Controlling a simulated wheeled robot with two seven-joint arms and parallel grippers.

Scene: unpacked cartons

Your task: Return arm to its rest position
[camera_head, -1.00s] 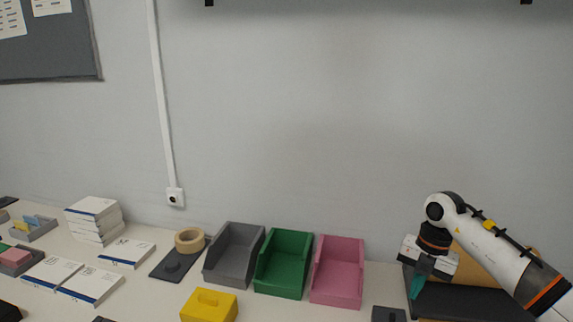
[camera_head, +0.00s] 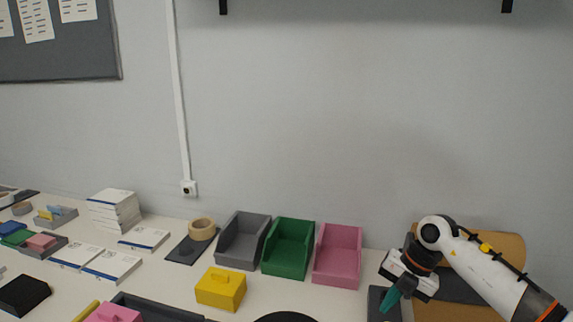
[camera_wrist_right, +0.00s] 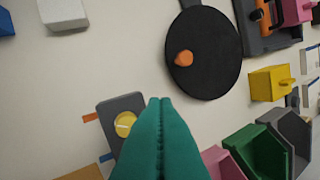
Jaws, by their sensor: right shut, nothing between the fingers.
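My right arm reaches in from the right in the head view. Its gripper (camera_head: 390,300) has teal fingers, pointing down and left, to the right of the pink bin (camera_head: 338,256). In the right wrist view the two teal fingers (camera_wrist_right: 160,104) are pressed together with nothing between them. They hang over the table near a dark grey plate (camera_wrist_right: 118,108) with a round yellow piece (camera_wrist_right: 125,124) on it. My left gripper is not in view.
Grey (camera_head: 243,241), green (camera_head: 288,249) and pink bins stand along the wall. A yellow box (camera_head: 221,288) stands in front. A cardboard carton (camera_head: 505,247) is behind my right arm. A black disc (camera_wrist_right: 203,65) with an orange knob lies on the table. White book stacks (camera_head: 114,210) are at left.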

